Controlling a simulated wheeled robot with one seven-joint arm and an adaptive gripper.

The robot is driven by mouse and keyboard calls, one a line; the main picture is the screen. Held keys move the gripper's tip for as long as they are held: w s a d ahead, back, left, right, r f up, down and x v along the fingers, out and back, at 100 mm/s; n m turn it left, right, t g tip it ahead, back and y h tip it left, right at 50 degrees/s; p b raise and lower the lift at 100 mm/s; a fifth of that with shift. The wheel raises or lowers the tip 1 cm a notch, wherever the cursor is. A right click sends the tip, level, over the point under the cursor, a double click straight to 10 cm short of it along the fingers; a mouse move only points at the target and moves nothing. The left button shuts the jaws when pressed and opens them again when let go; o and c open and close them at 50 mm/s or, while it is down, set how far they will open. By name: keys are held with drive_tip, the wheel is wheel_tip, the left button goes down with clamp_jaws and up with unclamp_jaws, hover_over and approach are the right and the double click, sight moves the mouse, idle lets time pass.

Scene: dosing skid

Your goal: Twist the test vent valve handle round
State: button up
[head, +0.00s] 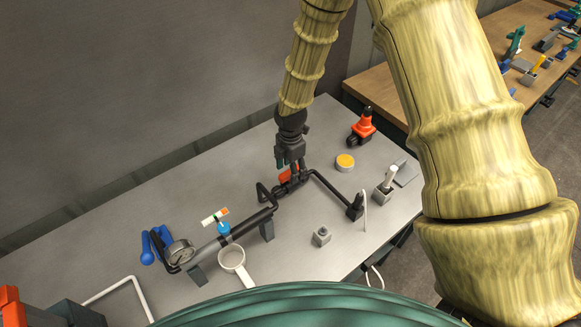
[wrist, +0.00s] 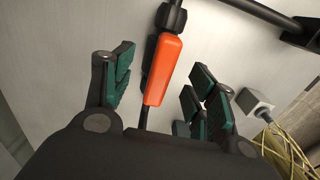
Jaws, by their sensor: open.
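The test vent valve handle is an orange lever (wrist: 163,70) in the wrist view, fixed to a dark valve body (wrist: 171,18) on a black pipe. In the head view the orange handle (head: 287,175) shows only partly, behind my gripper (head: 290,168). In the wrist view my gripper (wrist: 157,88) is open, with its green-padded fingers on either side of the handle. A gap shows between the handle and the fingers on both sides. I cannot tell how far the fingertips are above it.
The black pipe (head: 331,187) runs right to a dark fitting (head: 355,207). A round gauge (head: 180,252), a white mug (head: 233,262) and a blue valve (head: 223,228) are at the left. An orange-topped fixture (head: 363,123) and a yellow-topped tin (head: 345,162) stand behind. A grey block (head: 321,236) stands in front.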

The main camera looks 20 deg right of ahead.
drive_tip(key=shift+r+p, duration=1.5)
drive_tip(key=shift+r, duration=1)
